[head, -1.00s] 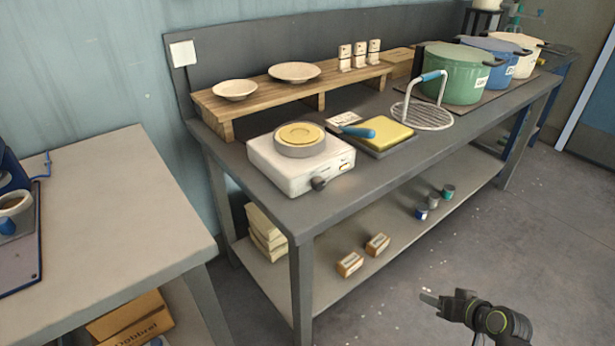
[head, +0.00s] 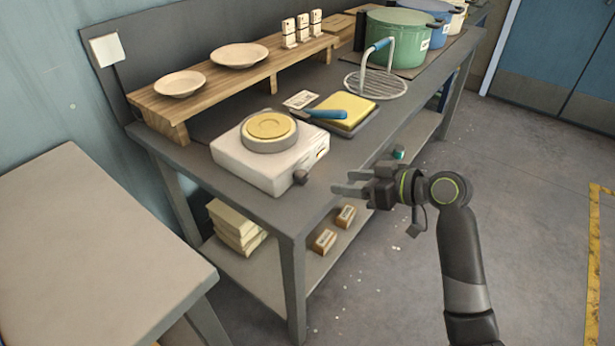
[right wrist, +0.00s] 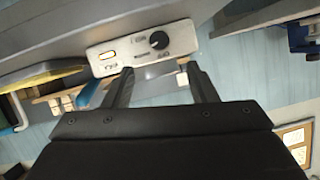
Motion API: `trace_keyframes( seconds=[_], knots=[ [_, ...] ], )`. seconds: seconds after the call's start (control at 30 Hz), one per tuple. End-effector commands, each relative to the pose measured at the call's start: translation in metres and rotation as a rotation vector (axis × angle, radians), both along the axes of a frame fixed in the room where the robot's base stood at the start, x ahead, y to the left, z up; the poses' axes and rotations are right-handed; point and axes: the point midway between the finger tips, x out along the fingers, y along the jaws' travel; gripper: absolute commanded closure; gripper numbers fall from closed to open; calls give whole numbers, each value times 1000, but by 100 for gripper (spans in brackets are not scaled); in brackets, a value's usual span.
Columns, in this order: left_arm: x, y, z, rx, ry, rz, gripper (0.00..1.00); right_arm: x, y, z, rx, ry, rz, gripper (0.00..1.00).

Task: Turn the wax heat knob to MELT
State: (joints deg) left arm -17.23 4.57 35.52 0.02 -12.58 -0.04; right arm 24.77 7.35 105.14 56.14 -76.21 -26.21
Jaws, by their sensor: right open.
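The wax heater is a white box (head: 262,172) near the front left corner of the dark workbench, with a round pan of yellow wax (head: 270,128) on top. Its dark heat knob (head: 300,177) sticks out of the front face. In the right wrist view the knob (right wrist: 158,40) shows on the white front panel (right wrist: 115,50), beyond the fingers. My right gripper (head: 342,185) is open and empty, in front of the bench and a little right of the knob, apart from it. It also shows in the right wrist view (right wrist: 160,88). The knob's setting marks are too small to read. My left gripper is out of view.
A yellow slab with a blue-handled tool (head: 325,113) lies right of the heater. A wire rack (head: 376,86) and a green pot (head: 392,45) stand farther right. A wooden shelf (head: 225,90) with two plates is behind. Open floor lies right of the bench.

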Motion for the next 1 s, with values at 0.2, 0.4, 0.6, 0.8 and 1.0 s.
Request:
trace_keyframes(
  seconds=[0.2, 0.4, 0.6, 0.8, 1.0],
  knots=[
    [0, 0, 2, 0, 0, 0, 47, 23, 38, -17, 4, 4, 1, 48],
    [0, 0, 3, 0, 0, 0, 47, 41, 68, -32, 2, 3, 1, 48],
    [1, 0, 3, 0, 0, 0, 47, 53, 85, -41, 0, 1, -1, 48],
    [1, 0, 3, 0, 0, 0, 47, 57, 91, -44, 0, 1, -1, 48],
    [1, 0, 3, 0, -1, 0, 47, 57, 91, -44, -1, 0, -2, 48]
  ],
)
